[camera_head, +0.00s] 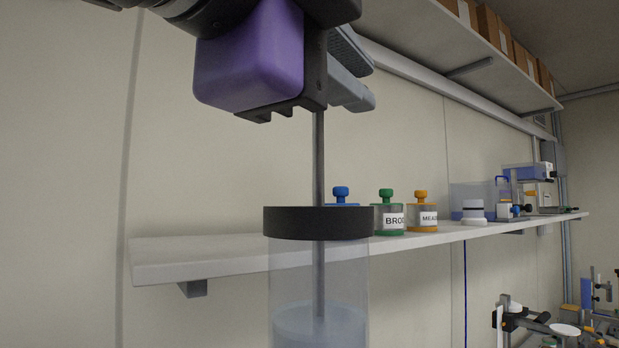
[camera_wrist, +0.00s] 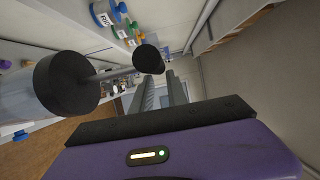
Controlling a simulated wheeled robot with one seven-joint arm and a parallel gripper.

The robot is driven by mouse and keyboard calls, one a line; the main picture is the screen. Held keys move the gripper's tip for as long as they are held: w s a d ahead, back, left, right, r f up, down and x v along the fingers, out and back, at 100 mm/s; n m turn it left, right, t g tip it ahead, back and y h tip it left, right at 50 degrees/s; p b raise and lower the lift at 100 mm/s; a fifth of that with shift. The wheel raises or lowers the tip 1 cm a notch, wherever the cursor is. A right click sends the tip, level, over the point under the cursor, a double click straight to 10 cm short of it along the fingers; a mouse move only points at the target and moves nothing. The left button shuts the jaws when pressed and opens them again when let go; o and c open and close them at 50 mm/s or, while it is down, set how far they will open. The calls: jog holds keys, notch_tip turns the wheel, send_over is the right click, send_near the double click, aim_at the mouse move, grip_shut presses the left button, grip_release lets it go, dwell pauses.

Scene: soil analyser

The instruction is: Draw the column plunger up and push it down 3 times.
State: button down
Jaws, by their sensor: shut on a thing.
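The column (camera_head: 282,280) is a clear upright cylinder with a black cap (camera_head: 318,223); its lower end is out of view. A thin grey plunger rod (camera_head: 319,155) rises through the cap, with a long length showing above it. A pale plunger disc (camera_head: 320,328) shows inside the column at the bottom of the head view. In the wrist view the rod ends in a black knob (camera_wrist: 149,60) at my fingers, well apart from the cap (camera_wrist: 67,84). My purple gripper (camera_head: 350,82) is shut on the knob, high above the cap; the gripper hides the knob in the head view.
A wall shelf (camera_head: 200,260) runs behind the column. It bears jars with blue, green (camera_head: 387,215) and orange (camera_head: 421,212) lids, and a white container (camera_head: 473,211). Boxes stand on a higher shelf (camera_head: 470,40). Lab equipment (camera_head: 520,318) stands at the lower right.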

notch_tip(320, 180, down, 6)
jog(key=b, duration=0.3)
jog(key=shift+r+b, duration=0.15)
jog(key=shift+b, duration=0.2)
jog(key=c, duration=1.2)
grip_release()
jog(key=shift+c, duration=0.2)
